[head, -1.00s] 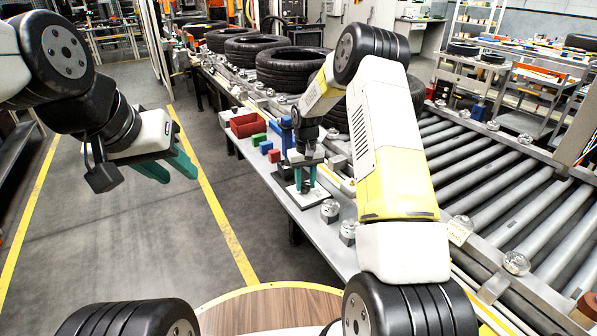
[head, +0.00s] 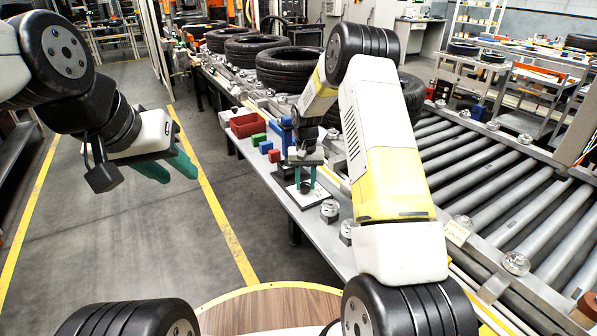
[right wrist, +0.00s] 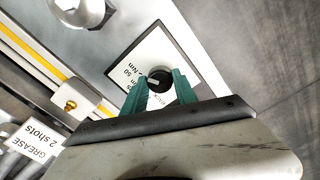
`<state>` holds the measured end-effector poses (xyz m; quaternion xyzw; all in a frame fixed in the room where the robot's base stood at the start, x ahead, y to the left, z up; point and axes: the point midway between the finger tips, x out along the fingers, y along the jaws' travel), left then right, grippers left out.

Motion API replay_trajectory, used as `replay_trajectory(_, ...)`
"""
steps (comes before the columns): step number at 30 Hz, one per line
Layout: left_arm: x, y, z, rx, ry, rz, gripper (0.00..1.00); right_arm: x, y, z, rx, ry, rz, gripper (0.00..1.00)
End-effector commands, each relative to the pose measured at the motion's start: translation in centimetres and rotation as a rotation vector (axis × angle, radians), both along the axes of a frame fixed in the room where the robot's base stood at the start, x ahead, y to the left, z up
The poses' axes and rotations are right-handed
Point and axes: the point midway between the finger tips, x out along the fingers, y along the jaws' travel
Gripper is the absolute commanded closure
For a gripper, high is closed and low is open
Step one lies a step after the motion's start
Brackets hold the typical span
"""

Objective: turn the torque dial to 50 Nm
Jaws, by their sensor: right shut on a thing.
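The torque dial is a black round knob (right wrist: 160,79) on a white label plate (right wrist: 133,62) in the right wrist view. The plate carries upside-down print that includes "50 Nm". My right gripper (right wrist: 161,88) has its green fingers on both sides of the knob and is shut on it. In the head view the right gripper (head: 305,177) points down over the plate (head: 308,196), and the knob is hard to make out there. The knob's exact setting is too small to read. My left gripper (head: 168,168) hangs empty over the floor, its green fingers apart.
A red bin (head: 246,125) and small green (head: 258,140) and blue blocks (head: 266,147) stand on the narrow grey bench behind the dial. Tyres (head: 289,68) lie along the line beyond. A roller conveyor (head: 490,170) runs at right. Floor at left is clear.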

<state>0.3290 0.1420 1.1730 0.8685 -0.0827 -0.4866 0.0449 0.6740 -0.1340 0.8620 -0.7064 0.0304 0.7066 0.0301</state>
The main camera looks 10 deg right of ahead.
Motion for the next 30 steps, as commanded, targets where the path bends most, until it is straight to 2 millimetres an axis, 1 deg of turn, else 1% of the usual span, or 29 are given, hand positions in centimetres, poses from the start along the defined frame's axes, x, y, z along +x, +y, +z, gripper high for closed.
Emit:
replay_trajectory(1,0.0,0.0,0.0,0.0,0.0,0.0,0.64,0.0,0.0,0.0,0.001,-0.001,-0.002,0.64)
replay_trajectory(4,0.0,0.0,0.0,0.0,0.0,0.0,0.64,0.0,0.0,0.0,0.001,-0.001,-0.002,0.45)
replay_trajectory(13,0.0,0.0,0.0,0.0,0.0,0.0,0.64,0.0,0.0,0.0,0.0,0.0,0.0,0.44)
replay_trajectory(16,0.0,0.0,0.0,0.0,0.0,0.0,0.64,0.1,0.0,0.6,0.001,-0.002,0.0,0.44)
replay_trajectory(20,0.0,0.0,0.0,0.0,0.0,0.0,0.64,0.1,0.0,2.6,0.001,-0.004,-0.001,0.44)
replay_trajectory(24,0.0,0.0,0.0,0.0,0.0,0.0,0.64,0.1,0.0,5.1,0.001,-0.004,-0.002,0.44)
replay_trajectory(27,0.0,0.0,0.0,0.0,0.0,0.0,0.64,0.1,0.0,6.5,0.001,-0.004,-0.002,0.44)
replay_trajectory(30,0.0,0.0,0.0,0.0,0.0,0.0,0.64,0.1,0.0,7.4,0.0,-0.002,-0.001,0.44)
